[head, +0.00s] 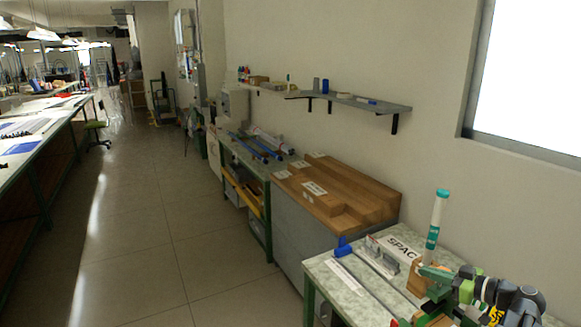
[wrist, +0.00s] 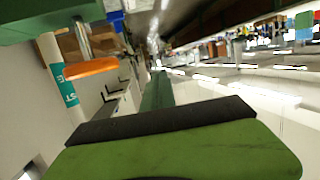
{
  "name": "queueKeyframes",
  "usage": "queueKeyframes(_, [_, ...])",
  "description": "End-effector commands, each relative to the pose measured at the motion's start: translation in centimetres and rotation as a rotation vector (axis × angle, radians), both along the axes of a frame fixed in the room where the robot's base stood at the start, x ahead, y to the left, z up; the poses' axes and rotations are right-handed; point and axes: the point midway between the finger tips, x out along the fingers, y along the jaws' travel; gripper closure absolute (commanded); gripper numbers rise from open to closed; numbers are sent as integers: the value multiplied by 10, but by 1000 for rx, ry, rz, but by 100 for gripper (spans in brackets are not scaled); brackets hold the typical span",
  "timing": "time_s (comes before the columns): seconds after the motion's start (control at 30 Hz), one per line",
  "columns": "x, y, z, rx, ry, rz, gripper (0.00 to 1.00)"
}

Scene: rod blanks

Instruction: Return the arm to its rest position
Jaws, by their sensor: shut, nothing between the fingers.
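My arm is folded at the bottom right of the head view, over the near end of the work table (head: 335,285). My gripper (head: 436,277) has green fingers and is shut with nothing held. In the wrist view a green finger with a dark pad (wrist: 165,120) fills the bottom, and another green part shows at the top left. A white tube with a teal cap and band (head: 436,225) stands upright beside the gripper, close behind it. The tube also shows in the wrist view (wrist: 60,75). Its lower end is partly hidden by a wooden block (head: 416,281).
A white box marked SPAC (head: 400,249), a blue-ended bar (head: 343,246) and grey rails lie on the table. A stepped wooden block (head: 345,190) tops the neighbouring cabinet. A wall shelf (head: 370,104) hangs above. The aisle floor (head: 150,230) on the left is clear.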

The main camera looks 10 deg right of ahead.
Motion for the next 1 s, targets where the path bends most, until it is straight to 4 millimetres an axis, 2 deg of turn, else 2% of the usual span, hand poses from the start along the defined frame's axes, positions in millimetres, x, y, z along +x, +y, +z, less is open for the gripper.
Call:
queueKeyframes(0.03, [29,43,-1,-4,5,82,100])
queueKeyframes(0.07, [42,66,-4,-10,15,127,100])
queueKeyframes(0.1, [58,98,-9,-23,32,185,100])
queueKeyframes(0.17, [77,146,-19,-50,66,274,100])
queueKeyframes(0.23, [94,205,-33,-81,126,373,100])
queueKeyframes(0.27, [98,230,-40,-92,159,412,100])
queueKeyframes(0.3, [102,263,-51,-110,212,464,100])
queueKeyframes(0.4, [102,342,-80,-161,369,566,100])
queueKeyframes(0.5, [91,400,-106,-221,536,612,100])
queueKeyframes(0.63, [72,448,-135,-308,743,593,100])
queueKeyframes(0.7, [60,463,-149,-361,857,538,100])
queueKeyframes(0.77, [51,468,-161,-408,957,455,100])
queueKeyframes(0.87, [42,452,-174,-455,1097,255,100])
queueKeyframes(1.0, [37,407,-182,-449,1226,-75,100])
